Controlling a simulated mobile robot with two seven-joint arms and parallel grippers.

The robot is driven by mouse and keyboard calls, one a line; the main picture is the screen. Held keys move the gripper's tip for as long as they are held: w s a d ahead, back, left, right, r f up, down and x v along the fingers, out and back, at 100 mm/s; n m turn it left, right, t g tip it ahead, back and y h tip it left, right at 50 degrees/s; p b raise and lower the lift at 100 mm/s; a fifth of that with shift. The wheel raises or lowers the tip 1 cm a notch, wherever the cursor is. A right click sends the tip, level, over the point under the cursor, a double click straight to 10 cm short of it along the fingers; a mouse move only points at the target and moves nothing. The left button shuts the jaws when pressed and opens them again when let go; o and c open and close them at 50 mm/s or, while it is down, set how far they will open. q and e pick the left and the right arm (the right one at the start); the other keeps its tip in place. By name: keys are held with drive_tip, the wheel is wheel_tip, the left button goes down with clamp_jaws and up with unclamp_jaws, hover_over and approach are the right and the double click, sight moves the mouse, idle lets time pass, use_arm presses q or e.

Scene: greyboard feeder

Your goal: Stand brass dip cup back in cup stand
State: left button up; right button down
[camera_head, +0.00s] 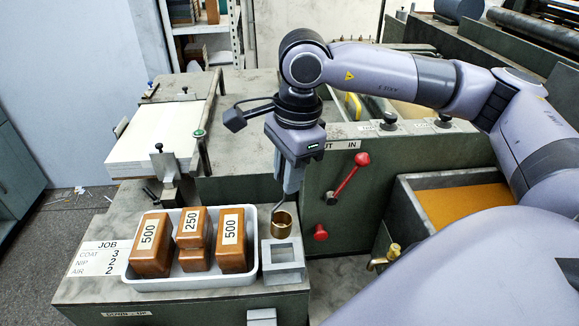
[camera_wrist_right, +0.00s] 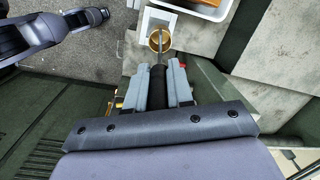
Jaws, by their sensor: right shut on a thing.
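The brass dip cup (camera_head: 282,224) hangs upright at the lower end of its thin handle. My right gripper (camera_head: 289,190) points down and is shut on the handle. The grey cup stand (camera_head: 284,272), a block with a square opening on top, sits just below the cup, right of the tray. In the head view the cup overlaps the stand's back edge and appears slightly above it; the exact gap is unclear. The right wrist view also shows the cup (camera_wrist_right: 160,40) in front of the pale stand (camera_wrist_right: 146,22). My left gripper is not in view.
A white tray (camera_head: 190,282) with several brown numbered blocks stands close left of the stand. A red lever (camera_head: 347,180) and a red knob (camera_head: 320,232) stick out from the green machine to the right. A brass tap (camera_head: 385,257) is further right.

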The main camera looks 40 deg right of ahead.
sight(289, 231)
drive_tip(key=shift+d+f, duration=0.1)
drive_tip(key=shift+f, duration=1.2)
drive_tip(key=shift+f+b, duration=0.9)
drive_tip(key=shift+f, duration=0.6)
wheel_tip(289, 231, down, 6)
drive_tip(key=b, duration=0.6)
drive_tip(key=shift+f+b, duration=0.2)
drive_tip(key=shift+b, duration=0.1)
drive_tip(key=c, duration=0.9)
unclamp_jaws()
drive_tip(key=r, duration=0.7)
drive_tip(key=shift+s+d+r, duration=0.1)
drive_tip(key=shift+s+d, duration=0.1)
drive_tip(key=shift+s, duration=0.15)
drive_tip(key=shift+s, duration=0.1)
